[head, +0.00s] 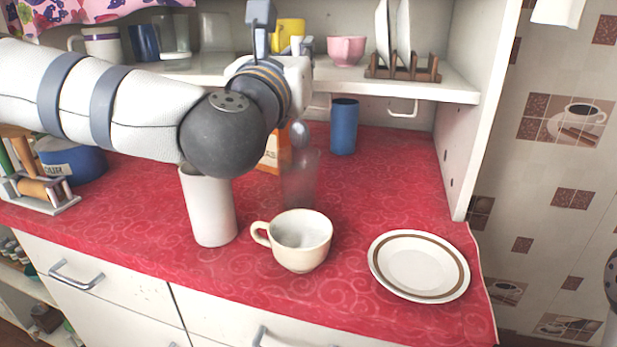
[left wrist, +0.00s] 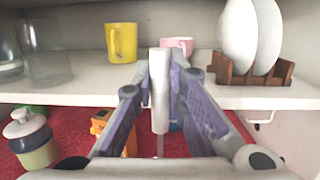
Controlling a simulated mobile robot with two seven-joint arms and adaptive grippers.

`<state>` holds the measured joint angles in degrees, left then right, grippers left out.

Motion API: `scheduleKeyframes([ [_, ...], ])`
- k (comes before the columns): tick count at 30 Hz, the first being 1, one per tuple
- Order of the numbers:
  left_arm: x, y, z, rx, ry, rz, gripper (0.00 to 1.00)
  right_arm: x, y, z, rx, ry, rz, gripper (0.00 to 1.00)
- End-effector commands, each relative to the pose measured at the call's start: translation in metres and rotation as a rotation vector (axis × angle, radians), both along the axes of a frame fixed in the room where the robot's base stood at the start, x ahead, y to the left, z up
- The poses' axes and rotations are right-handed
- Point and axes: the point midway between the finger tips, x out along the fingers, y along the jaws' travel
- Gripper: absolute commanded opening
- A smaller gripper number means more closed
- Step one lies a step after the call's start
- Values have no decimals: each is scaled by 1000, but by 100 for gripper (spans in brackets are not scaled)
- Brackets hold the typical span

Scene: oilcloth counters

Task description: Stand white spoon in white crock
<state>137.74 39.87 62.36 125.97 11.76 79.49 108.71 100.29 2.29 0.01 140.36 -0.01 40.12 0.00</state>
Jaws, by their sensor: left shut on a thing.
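The white crock (head: 208,207) stands upright on the red counter, below my left forearm, which hides part of its rim. My left gripper (left wrist: 160,88) is shut on the white spoon (left wrist: 160,105), whose thick pale handle stands upright between the fingers in the left wrist view. In the head view my wrist hides most of the spoon. A greyish rounded end (head: 300,132), apparently its bowl, hangs below the wrist, to the right of the crock and over or behind a clear glass. My right gripper is out of view.
The clear glass (head: 299,182) and a cream cup (head: 303,240) stand right of the crock. A brown-rimmed plate (head: 418,265) lies at the right. A blue tumbler (head: 343,127) and orange box (head: 271,155) stand behind. The shelf (head: 440,88) with dishes is close to my wrist.

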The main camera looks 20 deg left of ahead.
Motion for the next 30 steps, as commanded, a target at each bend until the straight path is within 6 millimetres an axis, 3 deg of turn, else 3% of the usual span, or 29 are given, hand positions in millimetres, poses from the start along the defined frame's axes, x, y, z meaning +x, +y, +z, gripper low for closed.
scheduleKeyframes([
  [6, 0, -1, -51, 4, 7, 0, 0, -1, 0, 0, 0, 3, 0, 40],
  [15, 0, 0, -95, 4, 5, 0, 0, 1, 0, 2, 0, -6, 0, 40],
  [26, 0, 0, -103, 1, 4, 0, 0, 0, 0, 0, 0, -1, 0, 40],
  [27, 0, 0, -103, 1, 3, 0, 17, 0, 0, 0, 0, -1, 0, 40],
  [29, 0, 0, -102, 1, 3, 0, 30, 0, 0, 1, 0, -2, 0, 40],
  [30, 0, 0, -102, 1, 3, 0, 32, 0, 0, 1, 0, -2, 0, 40],
])
